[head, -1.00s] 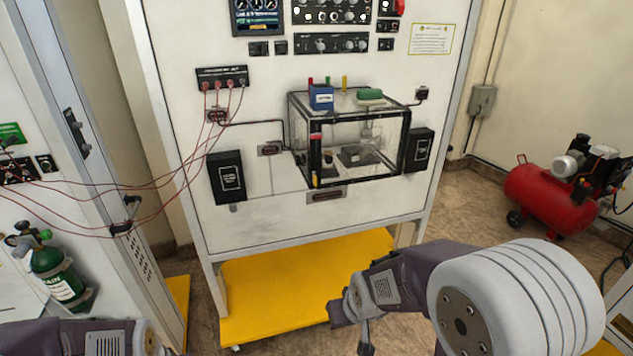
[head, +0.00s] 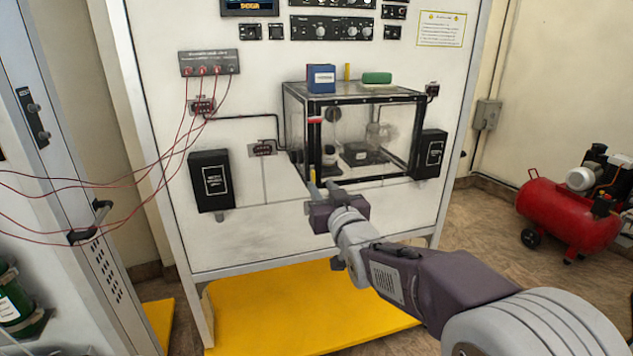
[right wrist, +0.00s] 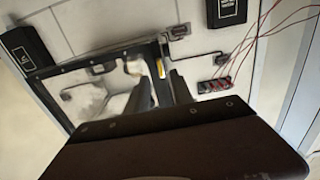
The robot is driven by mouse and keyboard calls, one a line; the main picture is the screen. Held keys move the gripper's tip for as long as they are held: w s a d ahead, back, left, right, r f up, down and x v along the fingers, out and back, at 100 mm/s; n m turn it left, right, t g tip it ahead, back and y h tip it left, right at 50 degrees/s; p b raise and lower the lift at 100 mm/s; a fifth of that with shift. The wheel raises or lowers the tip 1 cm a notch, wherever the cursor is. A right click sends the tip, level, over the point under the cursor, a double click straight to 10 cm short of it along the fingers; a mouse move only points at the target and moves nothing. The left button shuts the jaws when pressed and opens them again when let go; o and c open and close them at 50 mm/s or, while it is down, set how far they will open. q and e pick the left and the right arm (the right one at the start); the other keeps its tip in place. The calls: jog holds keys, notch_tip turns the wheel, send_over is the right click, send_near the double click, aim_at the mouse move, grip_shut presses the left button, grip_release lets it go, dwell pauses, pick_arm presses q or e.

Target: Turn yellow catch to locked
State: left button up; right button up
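A clear box with black edges (head: 411,135) is mounted on the white panel. A small yellow piece (head: 312,177), probably the yellow catch, shows low on its front left post, below a red piece (head: 314,120). My right gripper (head: 322,184) is at the lower left front corner of the box, its two fingers apart, close to the yellow piece. The large gripper body hides much of that view. My left gripper is out of view.
A blue box (head: 321,78), a yellow peg (head: 347,72) and a green block (head: 377,78) are on top of the clear box. Red cables (head: 165,155) hang at the left. A yellow base (head: 270,305) lies below, a red compressor (head: 568,215) at right.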

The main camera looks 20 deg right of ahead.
aim_at(314, 177)
jog(key=w, duration=0.4)
jog(key=shift+w+a+p, duration=0.15)
jog(key=shift+w+p, duration=0.15)
jog(key=shift+w, duration=0.1)
jog(key=shift+c, duration=0.3)
grip_shut()
